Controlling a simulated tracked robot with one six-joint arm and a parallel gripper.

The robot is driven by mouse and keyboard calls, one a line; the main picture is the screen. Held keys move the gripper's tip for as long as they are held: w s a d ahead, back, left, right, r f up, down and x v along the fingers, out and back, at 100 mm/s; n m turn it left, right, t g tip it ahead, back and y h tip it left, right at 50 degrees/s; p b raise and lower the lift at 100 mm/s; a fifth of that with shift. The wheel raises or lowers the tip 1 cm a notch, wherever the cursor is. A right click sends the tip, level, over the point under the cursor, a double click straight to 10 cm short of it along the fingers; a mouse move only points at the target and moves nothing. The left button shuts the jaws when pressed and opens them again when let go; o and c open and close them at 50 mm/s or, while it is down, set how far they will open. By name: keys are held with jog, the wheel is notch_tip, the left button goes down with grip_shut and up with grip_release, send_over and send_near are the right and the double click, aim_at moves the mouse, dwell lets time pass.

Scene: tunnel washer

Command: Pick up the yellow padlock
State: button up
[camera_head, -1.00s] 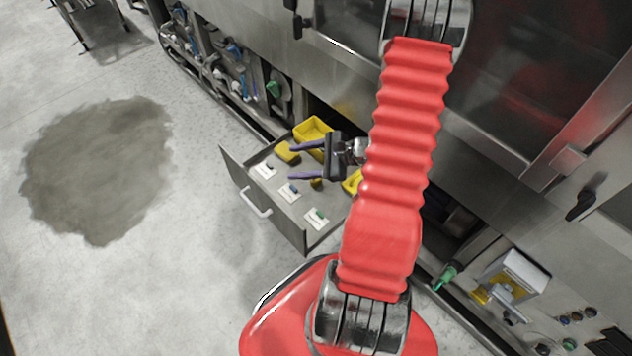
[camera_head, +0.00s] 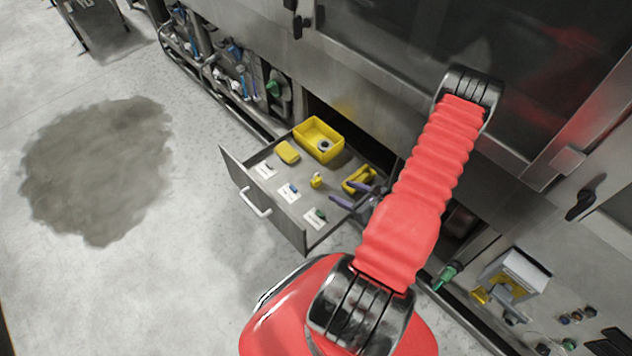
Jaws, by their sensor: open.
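The small yellow padlock (camera_head: 316,181) sits in the middle of the open drawer (camera_head: 243,169), unobstructed in this view. My gripper (camera_head: 341,190) has purple fingers spread apart with nothing between them. It is to the right of the padlock, over the right part of the drawer, with its fingertips pointing left toward the padlock. The fingers appear apart from the padlock; their height above the drawer floor is hard to tell. The red arm hides the wrist.
A smaller yellow bin (camera_head: 352,188) is close to my fingers. Several white cards (camera_head: 289,192) lie along the front. The machine's face (camera_head: 350,80) rises behind the drawer.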

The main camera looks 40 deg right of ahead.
send_near(319, 181)
jog(key=shift+x, duration=2.1)
jog(key=shift+x, duration=2.6)
jog(key=shift+a, duration=0.1)
jog(key=c, duration=1.2)
jog(key=shift+r, duration=0.15)
